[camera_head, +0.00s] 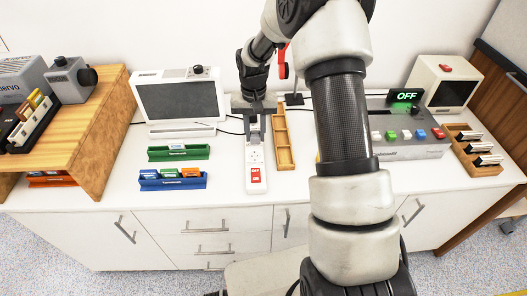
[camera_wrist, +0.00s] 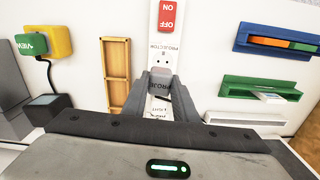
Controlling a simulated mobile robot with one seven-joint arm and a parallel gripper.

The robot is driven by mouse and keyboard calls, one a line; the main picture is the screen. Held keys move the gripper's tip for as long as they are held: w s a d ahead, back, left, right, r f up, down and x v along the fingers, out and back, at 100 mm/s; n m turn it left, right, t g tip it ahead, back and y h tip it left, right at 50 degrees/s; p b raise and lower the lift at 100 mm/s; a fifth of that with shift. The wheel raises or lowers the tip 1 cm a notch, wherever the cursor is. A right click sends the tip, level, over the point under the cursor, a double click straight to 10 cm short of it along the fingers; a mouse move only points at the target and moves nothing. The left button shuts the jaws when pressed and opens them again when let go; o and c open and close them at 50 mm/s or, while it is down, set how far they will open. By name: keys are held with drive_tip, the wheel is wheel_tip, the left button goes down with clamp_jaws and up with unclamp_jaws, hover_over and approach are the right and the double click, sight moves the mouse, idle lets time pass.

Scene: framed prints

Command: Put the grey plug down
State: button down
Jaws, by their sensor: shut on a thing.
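The grey plug (camera_wrist: 161,78) is between the two fingers of my gripper (camera_wrist: 163,88) in the wrist view. My gripper is shut on it. In the head view my gripper (camera_head: 254,122) points down over the back part of a white power strip (camera_head: 255,181), and the fingers mostly hide the plug. The strip also shows in the wrist view (camera_wrist: 164,45), with a red ON/OFF switch (camera_wrist: 167,16) and a socket face next to the plug. Whether the plug touches the strip or is held just above it, I cannot tell.
A wooden tray (camera_head: 284,158) lies close to the right of the strip. Green (camera_head: 178,153) and blue (camera_head: 172,183) racks and a screen device (camera_head: 180,100) stand to the left. A grey button console (camera_head: 412,148) is to the right. Bare white counter (camera_head: 225,172) shows left of the strip.

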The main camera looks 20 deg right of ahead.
sight(285, 157)
drive_tip(key=s+d+r+m+b, duration=0.25)
drive_tip(key=d+m, duration=0.75)
drive_tip(key=m, duration=0.7)
drive_tip(key=f, duration=0.7)
drive_tip(key=f+b, duration=0.1)
drive_tip(key=f, duration=0.2)
drive_tip(key=shift+w+a+f, duration=0.1)
drive_tip(key=shift+w+f, duration=0.15)
drive_tip(key=shift+f, duration=0.2)
drive_tip(key=c, duration=1.7)
unclamp_jaws()
